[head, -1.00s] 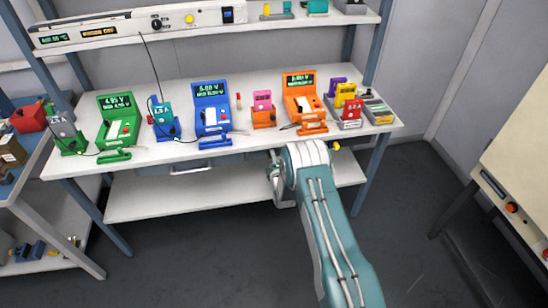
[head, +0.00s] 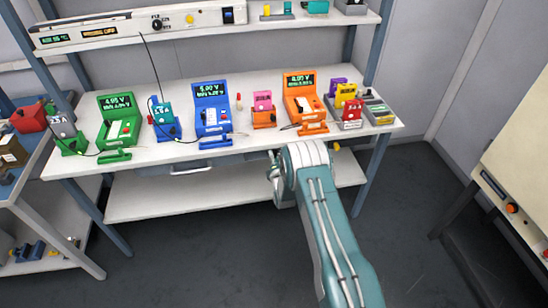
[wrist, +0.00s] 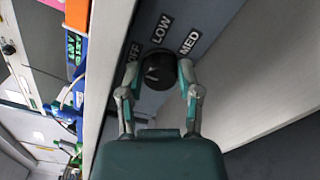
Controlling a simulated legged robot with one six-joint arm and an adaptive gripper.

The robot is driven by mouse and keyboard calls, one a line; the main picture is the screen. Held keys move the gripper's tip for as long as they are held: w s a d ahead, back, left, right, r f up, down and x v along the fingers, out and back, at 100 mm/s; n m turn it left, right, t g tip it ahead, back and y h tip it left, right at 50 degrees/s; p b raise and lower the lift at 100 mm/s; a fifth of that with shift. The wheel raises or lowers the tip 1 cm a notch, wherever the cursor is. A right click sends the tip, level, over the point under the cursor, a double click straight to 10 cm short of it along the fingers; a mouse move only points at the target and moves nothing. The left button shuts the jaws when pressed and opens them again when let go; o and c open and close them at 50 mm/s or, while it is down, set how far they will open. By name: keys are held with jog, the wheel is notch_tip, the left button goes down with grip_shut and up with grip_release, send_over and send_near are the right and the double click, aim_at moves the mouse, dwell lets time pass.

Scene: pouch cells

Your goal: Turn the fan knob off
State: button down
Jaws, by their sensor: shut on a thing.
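In the wrist view my gripper (wrist: 160,78) has its two fingers on either side of a round black knob (wrist: 159,70) and is shut on it. The knob sits on a grey panel (wrist: 205,18) with the labels LOW and MED, and a partly hidden label to their left that looks like OFF. The knob's pointer mark cannot be made out, so its setting is unclear. In the head view my gripper (head: 276,180) is at the workbench's front edge, right of centre, and the knob is hidden there.
The white workbench (head: 165,153) carries green (head: 118,122), blue (head: 211,112) and orange (head: 303,100) testers with small cell holders. A drawer handle (head: 190,169) is under its front edge. A lower shelf (head: 160,197) lies below. A cream cabinet (head: 515,170) stands at the right.

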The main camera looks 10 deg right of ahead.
jog(key=shift+c, duration=1.5)
grip_release()
jog(key=shift+s+a+f, duration=0.15)
jog(key=shift+a+f, duration=0.1)
jog(key=shift+f, duration=0.2)
jog(key=shift+r, duration=0.2)
jog(key=shift+d, duration=0.1)
jog(key=s, duration=0.7)
jog(key=shift+s, duration=0.4)
